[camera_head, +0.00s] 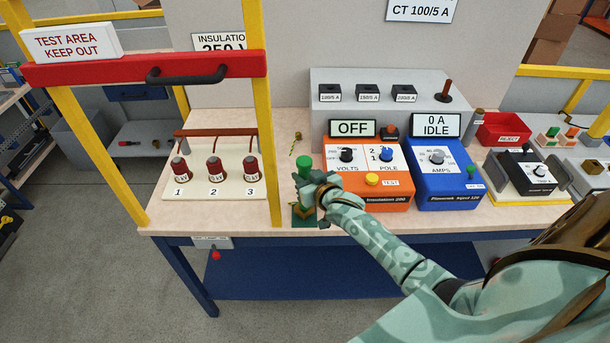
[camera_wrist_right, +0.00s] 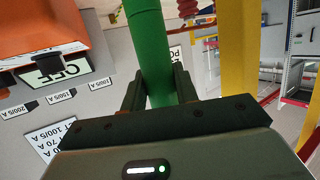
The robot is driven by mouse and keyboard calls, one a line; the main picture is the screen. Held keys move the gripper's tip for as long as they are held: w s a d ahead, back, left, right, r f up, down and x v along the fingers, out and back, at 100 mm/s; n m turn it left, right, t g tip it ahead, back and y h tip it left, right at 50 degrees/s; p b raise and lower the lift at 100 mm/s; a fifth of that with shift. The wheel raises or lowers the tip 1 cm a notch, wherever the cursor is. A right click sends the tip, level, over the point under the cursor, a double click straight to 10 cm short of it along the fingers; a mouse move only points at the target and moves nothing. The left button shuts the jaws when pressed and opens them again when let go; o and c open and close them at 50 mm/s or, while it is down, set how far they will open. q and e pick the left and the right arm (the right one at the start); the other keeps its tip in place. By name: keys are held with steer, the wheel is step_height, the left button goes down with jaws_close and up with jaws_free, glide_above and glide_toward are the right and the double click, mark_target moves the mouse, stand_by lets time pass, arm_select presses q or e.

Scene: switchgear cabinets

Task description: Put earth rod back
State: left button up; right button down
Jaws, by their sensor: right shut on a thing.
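The earth rod (camera_head: 304,163) shows as a green upright piece at the front of the bench, left of the orange tester. My right gripper (camera_head: 312,192) is around it, below its green top. In the right wrist view the green rod (camera_wrist_right: 147,45) stands between the two fingers of my right gripper (camera_wrist_right: 158,88), which are shut on it. A dark green base (camera_head: 302,219) shows below the gripper at the bench's front edge. The hand hides the part between, so I cannot tell whether the rod touches the base. My left gripper is not in view.
The orange insulation tester (camera_head: 372,200) stands close right of the hand, with the blue unit (camera_head: 446,203) beyond. A white board (camera_head: 212,190) with several dark red insulators lies left, behind a yellow post (camera_head: 262,130). A red barrier bar (camera_head: 130,68) crosses upper left.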

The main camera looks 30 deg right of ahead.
steer(key=shift+f, duration=0.35)
steer(key=c, duration=1)
jaws_free()
steer(key=shift+f, duration=0.1)
steer(key=d+p+v, duration=0.1)
steer(key=v, duration=1.5)
steer(key=shift+s+a, duration=0.15)
steer(key=shift+a, duration=0.4)
